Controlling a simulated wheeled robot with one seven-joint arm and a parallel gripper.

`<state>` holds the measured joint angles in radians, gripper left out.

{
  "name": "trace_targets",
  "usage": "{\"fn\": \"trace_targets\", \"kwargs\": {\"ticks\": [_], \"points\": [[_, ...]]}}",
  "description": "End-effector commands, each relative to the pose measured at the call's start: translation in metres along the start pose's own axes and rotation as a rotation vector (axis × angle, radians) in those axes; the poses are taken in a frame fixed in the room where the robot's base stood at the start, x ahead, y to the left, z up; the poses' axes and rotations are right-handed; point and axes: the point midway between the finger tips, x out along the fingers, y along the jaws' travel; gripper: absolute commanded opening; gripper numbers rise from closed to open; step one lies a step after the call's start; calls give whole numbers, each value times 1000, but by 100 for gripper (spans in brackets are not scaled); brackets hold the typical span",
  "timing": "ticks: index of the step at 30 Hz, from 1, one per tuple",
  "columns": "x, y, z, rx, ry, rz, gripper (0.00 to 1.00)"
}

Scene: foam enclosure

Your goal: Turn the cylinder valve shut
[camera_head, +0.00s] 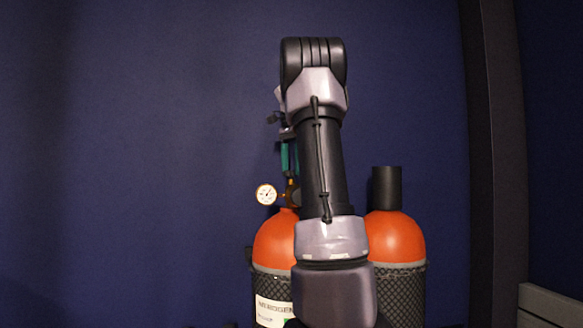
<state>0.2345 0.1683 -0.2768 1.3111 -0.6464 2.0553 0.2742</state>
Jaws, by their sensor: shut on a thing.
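Two orange-topped cylinders stand side by side, the left one (275,240) and the right one (396,238). The left cylinder's valve (292,193) is at its top, with a round white-faced gauge (266,194) on its left side. My gripper (289,172) points down just above this valve, mostly hidden behind my own arm. Narrow teal and dark parts of it show at the arm's left edge. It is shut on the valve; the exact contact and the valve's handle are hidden.
A black cap (386,187) covers the right cylinder's top. Dark mesh sleeves wrap both cylinders, and the left has a white label (273,312). A dark blue wall (130,150) stands behind. A dark post (495,150) and grey panel (550,305) are at right.

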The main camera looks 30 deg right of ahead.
Motion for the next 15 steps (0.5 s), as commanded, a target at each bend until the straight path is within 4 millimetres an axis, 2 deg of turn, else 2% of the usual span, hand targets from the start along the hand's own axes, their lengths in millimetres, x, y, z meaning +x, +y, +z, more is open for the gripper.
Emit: {"fn": "trace_targets", "kwargs": {"ticks": [15], "points": [[-2,0,0,96,3,-3,11]]}}
